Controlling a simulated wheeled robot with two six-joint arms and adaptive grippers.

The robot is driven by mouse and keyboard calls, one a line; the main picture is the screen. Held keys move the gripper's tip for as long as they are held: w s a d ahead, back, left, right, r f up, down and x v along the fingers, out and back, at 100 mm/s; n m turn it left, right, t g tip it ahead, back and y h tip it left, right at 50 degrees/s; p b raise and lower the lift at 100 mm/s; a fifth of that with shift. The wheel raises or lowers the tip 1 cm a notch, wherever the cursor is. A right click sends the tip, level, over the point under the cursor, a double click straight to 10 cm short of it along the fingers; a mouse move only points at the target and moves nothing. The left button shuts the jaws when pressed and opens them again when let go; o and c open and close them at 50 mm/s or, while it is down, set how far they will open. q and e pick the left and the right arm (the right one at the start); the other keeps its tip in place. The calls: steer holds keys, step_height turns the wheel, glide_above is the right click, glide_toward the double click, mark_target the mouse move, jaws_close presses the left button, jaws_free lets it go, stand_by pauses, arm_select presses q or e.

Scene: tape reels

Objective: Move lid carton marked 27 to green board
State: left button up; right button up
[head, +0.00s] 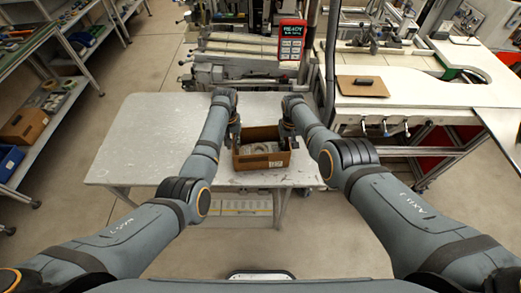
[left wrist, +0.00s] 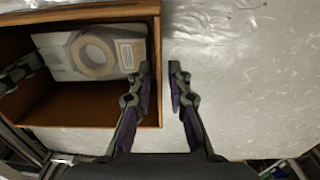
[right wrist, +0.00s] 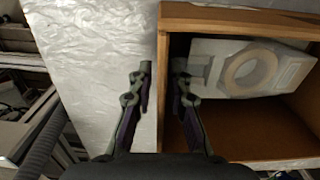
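An open brown carton (head: 262,158) stands on the white table, with a small pale label on its front wall; the number is too small to read. In it lies a pale flat piece with a ring shape (left wrist: 95,52). My left gripper (left wrist: 162,68) is open, with one finger inside and one outside the carton's left wall. My right gripper (right wrist: 160,70) is open and straddles the right wall the same way. Gaps show between fingers and walls. A green strip (head: 452,73) shows on the right bench; I cannot tell whether it is the green board.
The white table (head: 140,150) is clear to the left of the carton. The right bench holds a brown board (head: 362,86). Shelves with another carton (head: 24,126) and a blue bin (head: 9,160) stand at left.

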arm_select(q)
jaws_close()
arm_select(e)
jaws_close()
